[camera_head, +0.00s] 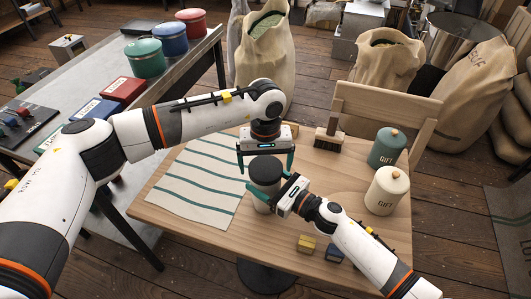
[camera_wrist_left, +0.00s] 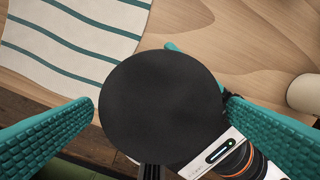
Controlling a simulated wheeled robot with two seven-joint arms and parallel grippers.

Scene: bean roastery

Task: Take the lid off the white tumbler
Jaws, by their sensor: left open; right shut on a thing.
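The white tumbler (camera_head: 262,207) stands upright near the front of the wooden table, with its round black lid (camera_head: 265,171) on top. My right gripper (camera_head: 270,188) is shut on the tumbler's body from the right, below the lid, and hides part of the body. My left gripper (camera_head: 265,165) points down above the tumbler. It is open, with one finger on each side of the lid. In the left wrist view the lid (camera_wrist_left: 160,105) fills the middle between the spread teal fingers, with gaps on both sides.
A striped cloth (camera_head: 196,178) lies left of the tumbler. A green canister (camera_head: 387,147), a cream canister (camera_head: 386,191) and a brush (camera_head: 328,140) stand on the right side of the table. A small yellow block (camera_head: 306,244) lies at the front, beside a dark one.

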